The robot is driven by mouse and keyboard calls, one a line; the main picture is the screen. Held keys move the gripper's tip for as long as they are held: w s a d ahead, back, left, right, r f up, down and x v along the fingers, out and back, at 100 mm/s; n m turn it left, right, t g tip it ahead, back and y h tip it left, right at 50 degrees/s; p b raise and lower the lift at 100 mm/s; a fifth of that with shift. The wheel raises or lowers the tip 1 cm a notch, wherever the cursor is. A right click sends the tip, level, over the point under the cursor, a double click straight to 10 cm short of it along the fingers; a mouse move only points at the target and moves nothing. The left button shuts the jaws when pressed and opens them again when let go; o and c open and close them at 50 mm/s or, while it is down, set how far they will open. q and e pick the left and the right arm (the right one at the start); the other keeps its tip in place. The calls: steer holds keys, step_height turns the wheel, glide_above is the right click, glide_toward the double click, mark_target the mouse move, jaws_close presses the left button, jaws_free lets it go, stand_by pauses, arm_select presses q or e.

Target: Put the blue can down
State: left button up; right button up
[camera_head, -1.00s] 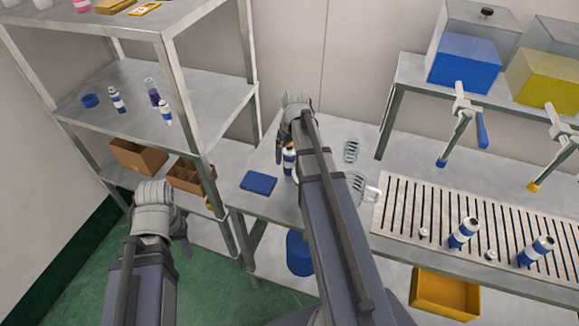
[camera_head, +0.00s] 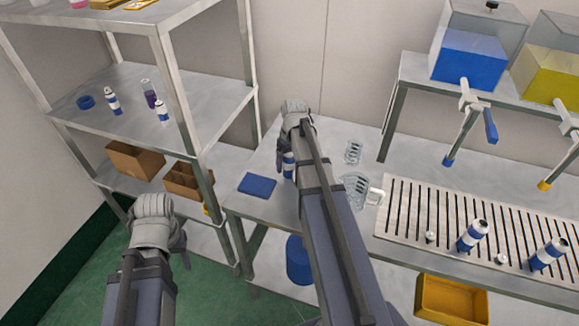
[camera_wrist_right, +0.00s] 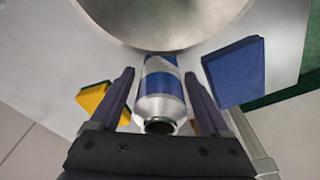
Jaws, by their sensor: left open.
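The blue can (camera_wrist_right: 162,88) is blue and white with a silver shoulder.
A blue pad (camera_head: 257,186) lies left of the can; a yellow piece (camera_wrist_right: 93,97) and a round metal thing (camera_wrist_right: 165,22) are close by. Two similar cans (camera_head: 472,236) (camera_head: 547,254) stand on the slatted strip (camera_head: 408,205). A shelf rack (camera_head: 185,80) is at the left.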

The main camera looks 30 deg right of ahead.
jaws_close()
stand_by(0.4)
steer(key=shift+r, duration=0.15)
